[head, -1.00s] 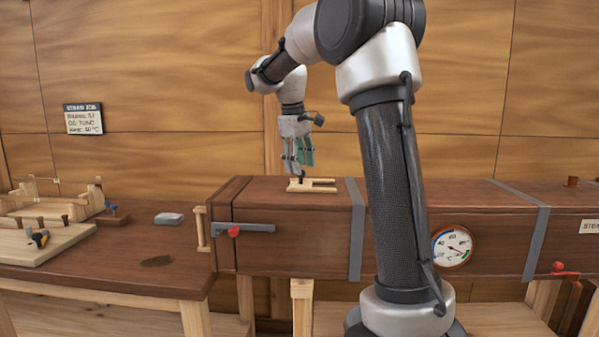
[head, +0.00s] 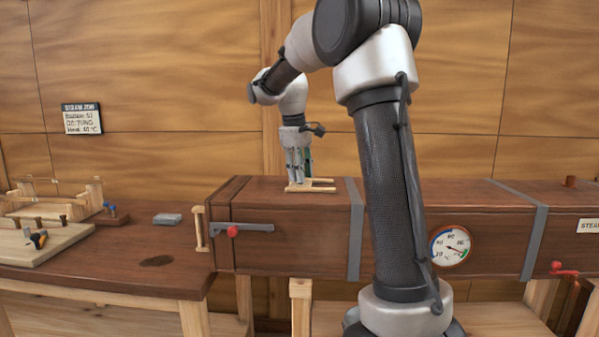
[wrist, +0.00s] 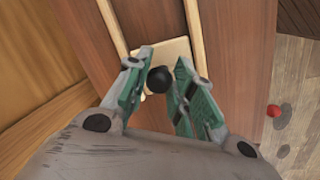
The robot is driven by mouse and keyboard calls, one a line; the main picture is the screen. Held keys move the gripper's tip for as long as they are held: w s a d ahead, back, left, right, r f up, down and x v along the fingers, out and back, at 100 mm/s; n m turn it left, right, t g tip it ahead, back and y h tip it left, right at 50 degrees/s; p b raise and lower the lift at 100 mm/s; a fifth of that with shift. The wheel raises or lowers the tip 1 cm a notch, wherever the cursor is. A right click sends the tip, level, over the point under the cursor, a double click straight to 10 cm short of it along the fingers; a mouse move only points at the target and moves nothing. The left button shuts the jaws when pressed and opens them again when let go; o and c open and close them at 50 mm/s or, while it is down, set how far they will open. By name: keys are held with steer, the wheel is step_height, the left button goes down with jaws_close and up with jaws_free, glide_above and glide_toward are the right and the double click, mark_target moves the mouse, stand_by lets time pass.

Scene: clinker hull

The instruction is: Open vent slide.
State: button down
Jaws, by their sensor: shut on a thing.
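The vent slide (wrist: 170,52) is a pale wooden plate with a black round knob (wrist: 160,80). It sits between two pale rails (wrist: 196,38) on top of the long dark-brown steam box (head: 290,212). In the head view the pale rails and slide (head: 311,189) show near the box's left end, partly behind the fingers. My gripper (head: 299,179) points down over the slide, and its green-padded fingers (wrist: 161,76) are shut on the knob, one on each side. The lower part of the slide is hidden by the gripper in the wrist view.
The box has grey metal bands (head: 355,230), a dial gauge (head: 450,246) and a red-knobbed latch (head: 234,230) at its left end. A workbench (head: 110,268) with tools stands left. A wooden wall (head: 160,90) rises behind. Space above the box is clear.

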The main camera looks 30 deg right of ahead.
steer(key=s+d, duration=0.1)
steer(key=d, duration=0.1)
steer(key=s+d, duration=0.2)
steer(key=shift+s+d, duration=0.1)
steer(key=shift+d, duration=0.25)
steer(key=c, duration=1.2)
jaws_free()
steer(key=r, duration=0.4)
steer(key=a+r, duration=0.1)
steer(key=r, duration=0.3)
steer(key=s+a+r, duration=0.1)
steer(key=r, duration=0.2)
steer(key=shift+r, duration=0.4)
